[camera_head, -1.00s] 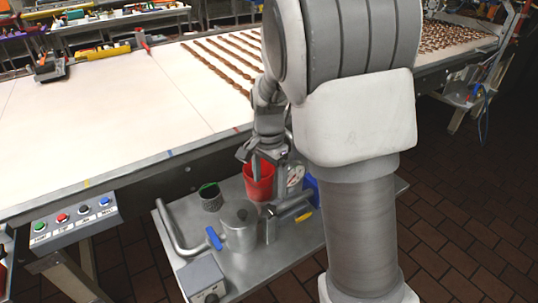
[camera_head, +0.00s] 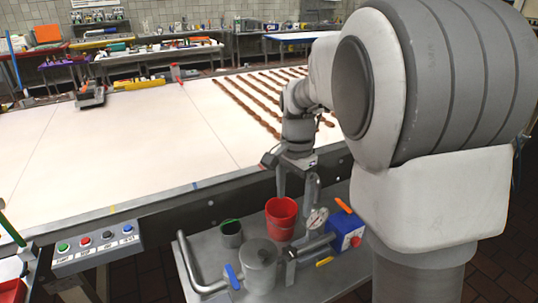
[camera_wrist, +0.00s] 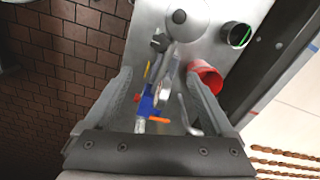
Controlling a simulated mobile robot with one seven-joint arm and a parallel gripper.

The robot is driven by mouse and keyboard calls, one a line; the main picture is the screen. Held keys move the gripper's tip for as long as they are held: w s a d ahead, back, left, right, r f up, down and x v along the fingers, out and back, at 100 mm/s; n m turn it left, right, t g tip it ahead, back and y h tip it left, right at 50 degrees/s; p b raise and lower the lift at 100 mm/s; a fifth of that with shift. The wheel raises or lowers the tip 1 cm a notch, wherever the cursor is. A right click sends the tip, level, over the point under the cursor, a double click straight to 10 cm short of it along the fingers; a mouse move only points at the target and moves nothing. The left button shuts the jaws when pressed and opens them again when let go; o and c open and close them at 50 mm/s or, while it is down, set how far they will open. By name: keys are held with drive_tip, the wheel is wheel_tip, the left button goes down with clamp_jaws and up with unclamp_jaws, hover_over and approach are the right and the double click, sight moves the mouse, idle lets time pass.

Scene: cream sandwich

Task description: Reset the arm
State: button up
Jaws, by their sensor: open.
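My gripper (camera_head: 297,190) hangs at the end of my raised arm over the metal cart (camera_head: 205,297). Its two fingers stand apart, and nothing is between them. In the wrist view my open gripper (camera_wrist: 157,76) faces down at the cart. The red bucket (camera_head: 281,222) stands on the cart below my gripper. In the wrist view the bucket (camera_wrist: 207,73) lies just beyond the right finger. A blue box (camera_head: 344,230), a dial gauge and metal pipes are seen between the fingers, farther down.
A dark cup with a green rim (camera_head: 231,236) and a metal pot (camera_head: 260,270) stand on the cart. A white conveyor (camera_head: 110,150) with rows of brown pieces runs behind. A button panel (camera_head: 97,247) is at left. Brick floor surrounds the cart.

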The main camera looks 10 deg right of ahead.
drive_tip(key=s+r+n+t, duration=0.2)
drive_tip(key=s+n, duration=0.3)
drive_tip(key=s, duration=0.5)
drive_tip(key=s+r+n+t, duration=0.3)
drive_tip(key=s+r+n, duration=0.2)
drive_tip(key=s, duration=0.5)
drive_tip(key=shift+s+r+n+t, duration=0.25)
drive_tip(key=shift+n+t, duration=0.05)
drive_tip(key=shift+n, duration=0.5)
drive_tip(key=shift+a, duration=0.15)
